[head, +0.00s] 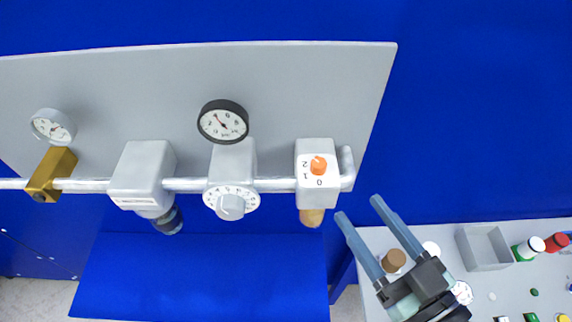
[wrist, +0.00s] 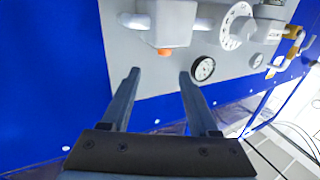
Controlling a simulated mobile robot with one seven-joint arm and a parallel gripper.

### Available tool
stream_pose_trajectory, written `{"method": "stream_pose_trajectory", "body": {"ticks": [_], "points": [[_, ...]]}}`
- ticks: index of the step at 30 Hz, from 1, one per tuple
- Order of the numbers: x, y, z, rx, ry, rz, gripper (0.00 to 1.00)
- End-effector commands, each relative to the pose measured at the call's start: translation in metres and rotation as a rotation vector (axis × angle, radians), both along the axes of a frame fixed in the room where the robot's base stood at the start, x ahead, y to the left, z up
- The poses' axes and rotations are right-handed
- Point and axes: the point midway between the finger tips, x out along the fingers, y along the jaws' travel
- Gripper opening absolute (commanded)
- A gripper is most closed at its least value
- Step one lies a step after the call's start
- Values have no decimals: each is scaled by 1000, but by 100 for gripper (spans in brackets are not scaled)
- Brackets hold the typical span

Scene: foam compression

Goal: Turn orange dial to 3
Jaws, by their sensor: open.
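The orange dial (head: 319,165) sits on the front of a pale grey box (head: 333,182) at the right end of the pipe. The numbers 2, 1 and 0 show around it on the left and lower sides; no 3 is readable, and its exact setting is too small to tell. My gripper (head: 358,207) is open and empty, below and right of the dial and apart from it. In the wrist view the orange dial (wrist: 164,52) shows as a small edge under the box, beyond the gap between my open fingers (wrist: 159,72).
A grey panel (head: 290,80) carries the pipe, a white numbered dial (head: 231,205), a black-rimmed gauge (head: 222,121) and a brass valve (head: 50,175). Blue wall right of the panel is clear.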

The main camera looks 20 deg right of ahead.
Motion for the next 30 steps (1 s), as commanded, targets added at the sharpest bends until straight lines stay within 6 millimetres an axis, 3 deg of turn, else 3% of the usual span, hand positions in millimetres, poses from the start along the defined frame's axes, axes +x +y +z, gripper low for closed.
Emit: {"method": "stream_pose_trajectory", "body": {"ticks": [2, 5, 8, 21, 30], "points": [[-11, -1, -6, -21, 1, 3, 61], [-10, 1, -6, -30, -2, 10, 61], [2, 4, -4, -30, -2, 13, 61], [88, 20, -3, -29, 0, 13, 61], [112, 24, -6, -31, 0, 10, 61]]}}
